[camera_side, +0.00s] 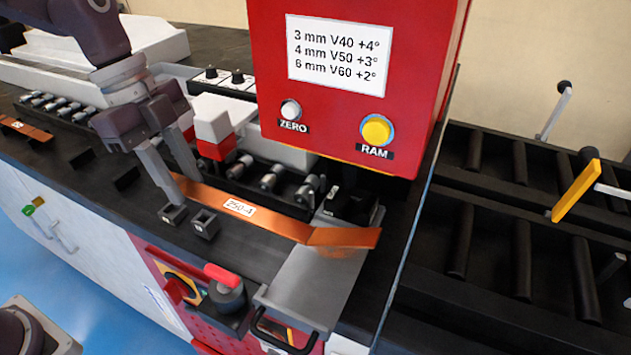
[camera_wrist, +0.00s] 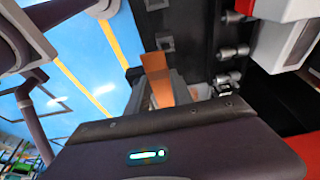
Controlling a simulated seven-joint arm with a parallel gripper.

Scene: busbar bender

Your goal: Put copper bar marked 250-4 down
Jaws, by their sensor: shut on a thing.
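The copper bar marked 250-4 (camera_side: 270,222) has a white label and a bend near its right end. My gripper (camera_side: 188,190) is shut on it near its left end. The bar spans from my fingers to the right, with its bent end over a grey metal plate (camera_side: 312,282). I cannot tell whether it touches the plate. In the wrist view, a part of the copper bar (camera_wrist: 157,78) shows beyond my gripper; its label is hidden there. Two small black slotted blocks (camera_side: 205,224) stand on the bench just in front of the bar's left part.
A red control box (camera_side: 355,110) with a yellow RAM button hangs close behind the bar. Rows of metal dies (camera_side: 270,180) lie behind it. A red-handled knob (camera_side: 225,285) stands in front. Another copper bar (camera_side: 25,129) lies far left. A roller table (camera_side: 540,235) is right.

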